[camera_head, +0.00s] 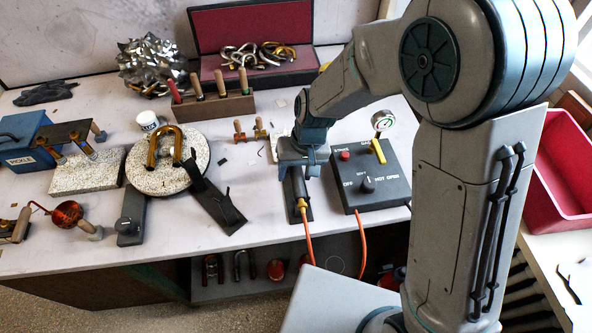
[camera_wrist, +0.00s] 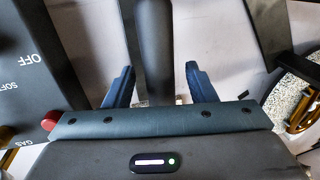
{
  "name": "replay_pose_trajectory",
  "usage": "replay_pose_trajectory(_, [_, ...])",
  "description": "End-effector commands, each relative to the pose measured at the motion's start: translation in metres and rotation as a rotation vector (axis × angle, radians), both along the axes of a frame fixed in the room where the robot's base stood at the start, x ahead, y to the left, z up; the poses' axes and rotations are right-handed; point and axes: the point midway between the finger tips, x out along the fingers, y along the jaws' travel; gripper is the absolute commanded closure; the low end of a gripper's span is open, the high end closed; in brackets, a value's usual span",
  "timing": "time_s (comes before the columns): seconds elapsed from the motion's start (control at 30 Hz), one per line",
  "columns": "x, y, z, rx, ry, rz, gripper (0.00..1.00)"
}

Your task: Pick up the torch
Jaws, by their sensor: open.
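The torch (camera_head: 299,190) is a dark handle with a brass end fitting and an orange hose. It lies in a dark holder on the bench, left of the gas control box (camera_head: 370,175). My gripper (camera_head: 301,168) is directly over it and hides its far part in the head view. In the wrist view the dark torch body (camera_wrist: 155,45) runs between the two blue fingers of my gripper (camera_wrist: 159,82). The fingers are open, with a gap on each side of the torch. Whether they are level with it cannot be told.
The orange hose (camera_head: 308,240) hangs over the bench front. A dark stand (camera_head: 225,208) and a round speckled plate (camera_head: 140,170) with a brass U-tube (camera_head: 164,145) are to the left. A gauge (camera_head: 382,121) rises behind the control box. A red bin (camera_head: 560,180) stands right.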

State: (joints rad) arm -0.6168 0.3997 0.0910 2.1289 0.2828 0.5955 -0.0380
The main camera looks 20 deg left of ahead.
Motion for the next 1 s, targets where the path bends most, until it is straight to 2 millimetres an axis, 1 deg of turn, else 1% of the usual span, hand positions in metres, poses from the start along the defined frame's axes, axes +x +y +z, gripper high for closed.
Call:
replay_pose_trajectory(0.1, [-0.001, 0.001, -0.007, -0.001, 0.001, -0.001, 0.49])
replay_pose_trajectory(0.33, [-0.001, 0.001, -0.008, 0.0, -0.001, -0.001, 0.49])
replay_pose_trajectory(0.37, [-0.001, 0.001, -0.008, 0.0, -0.001, -0.001, 0.58])
replay_pose_trajectory(0.4, [-0.001, 0.001, -0.008, 0.0, -0.001, -0.001, 0.69])
replay_pose_trajectory(0.47, [-0.001, 0.001, -0.008, 0.0, -0.001, -0.001, 0.86])
replay_pose_trajectory(0.5, [-0.001, 0.001, -0.008, 0.0, -0.001, -0.001, 0.96])
replay_pose_trajectory(0.83, [0.0, 0.002, -0.005, 0.001, -0.002, -0.002, 0.96])
replay_pose_trajectory(0.93, [0.0, 0.002, 0.005, 0.004, -0.005, -0.001, 0.96])
replay_pose_trajectory(1.0, [0.001, 0.002, 0.016, 0.004, -0.006, -0.001, 0.96])
